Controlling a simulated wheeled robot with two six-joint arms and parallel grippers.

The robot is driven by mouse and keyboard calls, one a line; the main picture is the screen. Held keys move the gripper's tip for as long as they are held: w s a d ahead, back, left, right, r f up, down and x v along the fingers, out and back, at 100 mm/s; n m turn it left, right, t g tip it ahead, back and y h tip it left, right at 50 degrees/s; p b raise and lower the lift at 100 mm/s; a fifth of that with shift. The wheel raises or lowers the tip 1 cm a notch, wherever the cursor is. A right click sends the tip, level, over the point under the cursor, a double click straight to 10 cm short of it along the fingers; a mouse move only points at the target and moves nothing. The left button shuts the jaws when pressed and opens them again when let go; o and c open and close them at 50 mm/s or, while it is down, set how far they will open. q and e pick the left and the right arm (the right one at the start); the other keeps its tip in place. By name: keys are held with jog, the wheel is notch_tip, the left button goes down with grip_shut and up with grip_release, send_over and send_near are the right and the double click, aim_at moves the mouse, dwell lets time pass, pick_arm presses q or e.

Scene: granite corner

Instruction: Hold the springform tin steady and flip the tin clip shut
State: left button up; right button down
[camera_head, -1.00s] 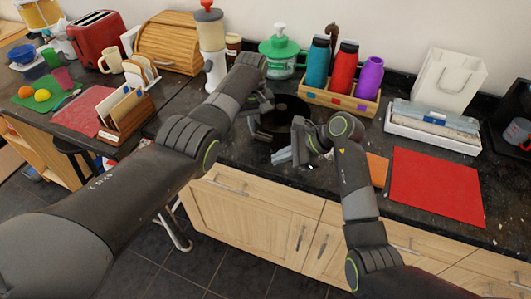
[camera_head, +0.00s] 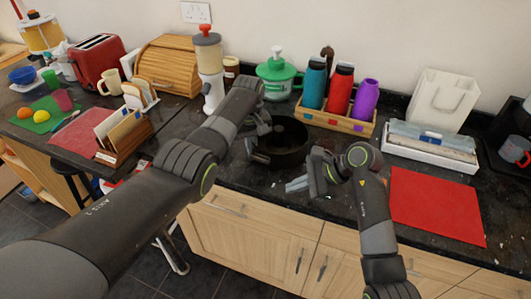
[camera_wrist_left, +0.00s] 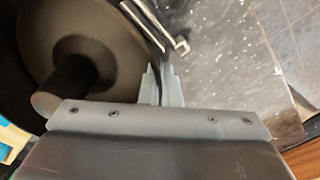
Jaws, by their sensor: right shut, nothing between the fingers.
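The springform tin (camera_head: 287,152) is dark and round, upright on the dark counter. In the left wrist view the tin (camera_wrist_left: 110,30) fills the upper left, with a dark tube standing inside it. The tin clip (camera_wrist_left: 150,22), a bent pale metal wire, is at the tin's outer side; whether it is latched I cannot tell. My left gripper (camera_head: 263,143) is at the tin's left side. In the left wrist view its fingers (camera_wrist_left: 162,88) are close together with the tin's wall between them. My right gripper (camera_head: 296,185) is shut and empty, just in front of the tin, apart from it.
A wooden rack (camera_head: 335,119) with several bottles and a green-lidded pot (camera_head: 277,78) stand behind the tin. A tall grinder (camera_head: 210,75) is at the back left. A red mat (camera_head: 437,203) lies flat at right. The counter's front edge is close to my right gripper.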

pick_arm(q)
jog(key=o, duration=0.5)
jog(key=shift+w+a+f, duration=0.1)
jog(key=shift+a+f, duration=0.1)
pick_arm(e)
jog(key=shift+w+a, duration=0.15)
pick_arm(q)
jog(key=shift+d+r, duration=0.1)
